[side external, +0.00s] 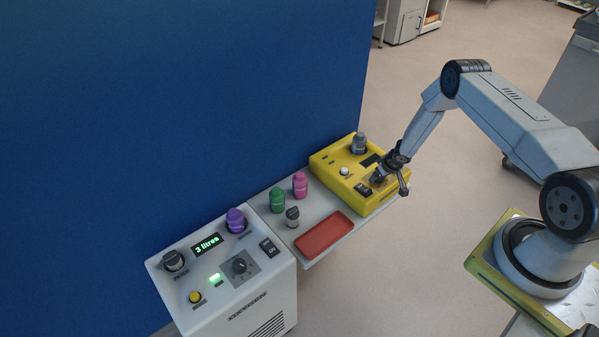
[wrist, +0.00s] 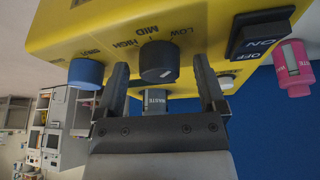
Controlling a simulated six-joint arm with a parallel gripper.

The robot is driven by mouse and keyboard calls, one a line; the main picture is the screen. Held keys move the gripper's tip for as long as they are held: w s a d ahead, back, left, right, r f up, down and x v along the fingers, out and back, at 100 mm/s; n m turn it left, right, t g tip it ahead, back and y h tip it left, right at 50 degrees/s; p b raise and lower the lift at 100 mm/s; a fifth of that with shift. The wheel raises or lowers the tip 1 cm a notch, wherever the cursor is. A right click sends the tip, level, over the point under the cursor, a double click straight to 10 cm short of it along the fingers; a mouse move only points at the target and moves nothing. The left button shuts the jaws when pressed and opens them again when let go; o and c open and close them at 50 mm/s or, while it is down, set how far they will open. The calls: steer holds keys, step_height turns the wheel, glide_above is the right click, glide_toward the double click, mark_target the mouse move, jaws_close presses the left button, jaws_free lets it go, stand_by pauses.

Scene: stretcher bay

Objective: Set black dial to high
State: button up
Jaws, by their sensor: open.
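In the wrist view a black dial (wrist: 158,62) is on the face of a yellow machine (wrist: 205,20), which also shows in the side external view (side external: 330,160). LOW, MID and HIGH are printed around the dial. A pale mark shows near the dial's lower right edge, but I cannot tell which setting it marks. My gripper (wrist: 160,66) is open, with one finger on each side of the dial. I cannot tell if the fingers touch it. In the side external view my gripper (side external: 380,178) is over the machine's near right part and hides the dial.
A blue knob (wrist: 86,73) sits beside the dial, with an ON/OFF switch (wrist: 262,38) on the other side. A white oxygen machine (side external: 275,290) with another dark dial (side external: 240,266), several small bottles and a red tray (side external: 324,234) stand further left.

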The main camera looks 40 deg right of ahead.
jaws_close()
stand_by(0.3)
steer(key=shift+d+n+y, duration=0.1)
steer(key=shift+n+y, duration=0.6)
steer(key=shift+n, duration=1.5)
steer(key=n+y, duration=0.2)
steer(key=n, duration=0.2)
steer(key=shift+d+n, duration=0.15)
steer(key=shift+n, duration=0.25)
steer(key=n, duration=0.2)
steer(key=n+g+y, duration=0.1)
steer(key=n, duration=0.1)
steer(key=shift+w+d+n+g+y, duration=0.1)
steer(key=shift+w+n+g+y, duration=0.05)
steer(key=shift+n+g+y, duration=0.15)
steer(key=shift+w+n+g+y, duration=0.1)
steer(key=shift+n+g+y, duration=0.45)
steer(key=shift+n, duration=1.65)
steer(key=shift+g, duration=0.25)
